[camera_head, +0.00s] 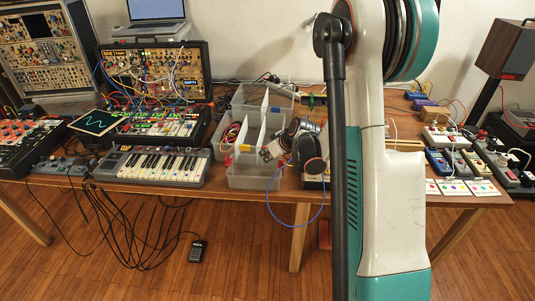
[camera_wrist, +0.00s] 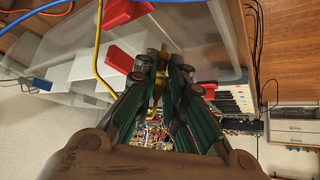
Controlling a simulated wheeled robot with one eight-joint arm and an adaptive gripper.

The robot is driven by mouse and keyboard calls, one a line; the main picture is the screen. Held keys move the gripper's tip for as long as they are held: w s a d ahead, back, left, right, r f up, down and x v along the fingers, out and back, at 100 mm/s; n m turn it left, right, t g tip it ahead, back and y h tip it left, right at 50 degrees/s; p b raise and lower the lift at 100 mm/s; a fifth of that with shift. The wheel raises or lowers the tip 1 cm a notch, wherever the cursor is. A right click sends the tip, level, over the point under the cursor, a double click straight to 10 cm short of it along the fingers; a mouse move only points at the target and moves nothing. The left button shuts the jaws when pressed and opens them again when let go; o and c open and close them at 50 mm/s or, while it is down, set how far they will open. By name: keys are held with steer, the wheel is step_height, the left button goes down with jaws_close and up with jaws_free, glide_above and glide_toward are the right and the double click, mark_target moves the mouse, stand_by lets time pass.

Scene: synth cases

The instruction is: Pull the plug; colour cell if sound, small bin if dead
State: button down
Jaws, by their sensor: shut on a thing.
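My gripper (camera_wrist: 163,82) points away from the wrist camera, its two green fingers converging. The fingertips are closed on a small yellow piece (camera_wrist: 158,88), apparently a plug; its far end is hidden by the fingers. A yellow cable (camera_wrist: 98,45) runs down the left of the fingers; where it joins the plug is unclear. In the head view my arm covers much of the right middle, and the gripper's tips are too small to tell. Clear divided bins (camera_head: 255,178) stand on the table left of my arm; a clear bin wall (camera_wrist: 195,35) is close to the fingers in the wrist view.
A small keyboard (camera_head: 150,166) and a patched modular case (camera_head: 157,72) stand left of the bins. Pedals and cards with coloured dots (camera_head: 481,188) sit at the table's right end. A blue cable loop (camera_head: 296,226) hangs over the front edge. Red pieces (camera_wrist: 120,60) lie near the fingers.

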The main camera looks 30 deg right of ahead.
steer(key=c, duration=1.6)
jaws_free()
steer(key=shift+o, duration=0.2)
steer(key=v, duration=1.2)
